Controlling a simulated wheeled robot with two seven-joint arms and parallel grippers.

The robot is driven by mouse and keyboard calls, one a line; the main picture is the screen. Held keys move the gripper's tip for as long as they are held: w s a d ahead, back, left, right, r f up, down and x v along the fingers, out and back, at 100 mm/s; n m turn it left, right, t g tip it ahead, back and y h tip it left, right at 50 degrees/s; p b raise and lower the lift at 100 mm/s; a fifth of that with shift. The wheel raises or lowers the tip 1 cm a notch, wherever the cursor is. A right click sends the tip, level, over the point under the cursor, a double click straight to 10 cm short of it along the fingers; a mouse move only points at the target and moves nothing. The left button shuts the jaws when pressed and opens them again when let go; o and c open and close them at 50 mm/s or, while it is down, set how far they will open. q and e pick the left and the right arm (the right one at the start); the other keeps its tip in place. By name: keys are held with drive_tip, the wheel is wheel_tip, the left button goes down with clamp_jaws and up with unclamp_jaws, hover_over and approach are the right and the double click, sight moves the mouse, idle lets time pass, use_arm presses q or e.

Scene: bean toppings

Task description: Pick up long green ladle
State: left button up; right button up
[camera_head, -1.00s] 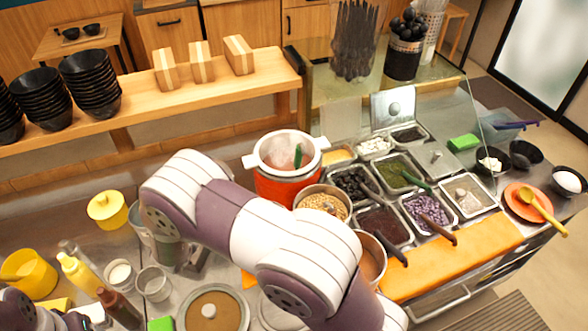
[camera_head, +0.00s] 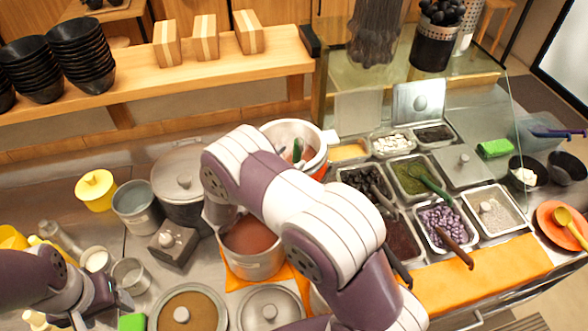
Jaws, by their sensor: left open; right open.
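A green handle (camera_head: 298,150) stands in the white-rimmed red pot (camera_head: 318,168) behind my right arm; its lower part is hidden. Another green-handled ladle (camera_head: 435,184) leans in the tray of green topping (camera_head: 405,172), its handle slanting to the lower right. I cannot tell which is the long green ladle. My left gripper (camera_head: 116,294) is at the lower left, open and holding nothing visible, far from both green handles. My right arm crosses the middle in front of the red pot; its gripper is not visible.
A pot of reddish-brown contents (camera_head: 250,262) stands left of my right arm. A lidded steel pot (camera_head: 180,205) and a yellow container (camera_head: 96,190) are behind my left gripper. Topping trays and a glass guard (camera_head: 465,95) lie right. Black bowls (camera_head: 80,55) are stacked on the shelf.

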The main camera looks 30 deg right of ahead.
drive_tip(key=p+x, duration=0.2)
drive_tip(key=x, duration=0.1)
drive_tip(key=p+x, duration=0.1)
drive_tip(key=x, duration=0.1)
drive_tip(key=shift+s+r, duration=0.25)
drive_tip(key=shift+s, duration=0.05)
drive_tip(key=shift+w+d+f, duration=0.2)
drive_tip(key=shift+d+f, duration=0.05)
drive_tip(key=shift+d, duration=0.15)
clamp_jaws()
drive_tip(key=shift+r, duration=0.2)
wheel_tip(320, 180, up, 10)
drive_tip(key=b, duration=0.2)
drive_tip(key=shift+b, duration=0.3)
drive_tip(key=shift+f, duration=0.15)
